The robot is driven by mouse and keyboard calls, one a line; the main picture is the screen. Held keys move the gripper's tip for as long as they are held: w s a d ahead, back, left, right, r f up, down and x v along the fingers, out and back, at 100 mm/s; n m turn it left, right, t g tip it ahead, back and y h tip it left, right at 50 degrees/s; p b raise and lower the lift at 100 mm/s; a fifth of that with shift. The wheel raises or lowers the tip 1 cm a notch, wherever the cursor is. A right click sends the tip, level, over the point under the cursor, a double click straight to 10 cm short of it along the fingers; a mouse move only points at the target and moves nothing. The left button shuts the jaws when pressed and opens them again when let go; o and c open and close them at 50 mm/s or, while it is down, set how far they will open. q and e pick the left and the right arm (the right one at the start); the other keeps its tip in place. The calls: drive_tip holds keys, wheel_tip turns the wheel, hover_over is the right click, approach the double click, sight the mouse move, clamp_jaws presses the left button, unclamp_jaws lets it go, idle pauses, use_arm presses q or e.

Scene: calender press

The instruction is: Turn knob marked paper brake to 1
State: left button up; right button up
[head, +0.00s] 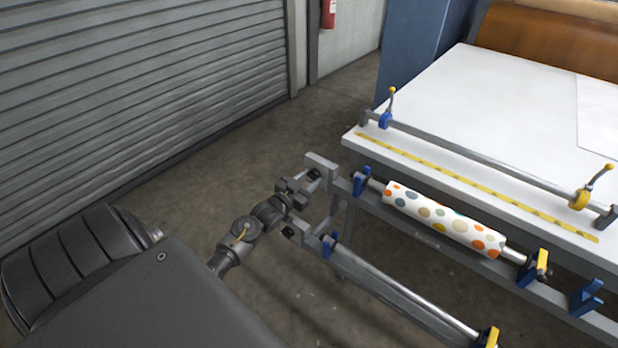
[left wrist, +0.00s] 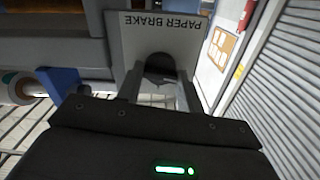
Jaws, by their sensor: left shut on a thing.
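The paper brake knob (left wrist: 160,66) is dark and rounded. It sits on a grey plate (left wrist: 125,45) whose "PAPER BRAKE" lettering appears upside down in the left wrist view. My left gripper (left wrist: 159,88) has its two fingers on either side of the knob and is shut on it. In the head view my left gripper (head: 302,186) is at the left end of the press frame, by the upper bracket (head: 321,163). The knob is mostly hidden there by the gripper. I cannot read any scale numbers or the knob's setting. My right gripper is not in view.
A dotted paper roll (head: 442,219) lies on blue holders right of my gripper. A bare metal bar (head: 400,288) runs below it. The white table (head: 480,105) has a yellow measuring strip along its edge. Open floor lies left, before a roller shutter (head: 140,85).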

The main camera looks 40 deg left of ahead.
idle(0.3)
use_arm(q)
drive_tip(key=o, duration=1)
drive_tip(key=s+b, duration=0.1)
drive_tip(key=s, duration=0.9)
drive_tip(key=shift+s, duration=0.4)
drive_tip(key=shift+d, duration=0.15)
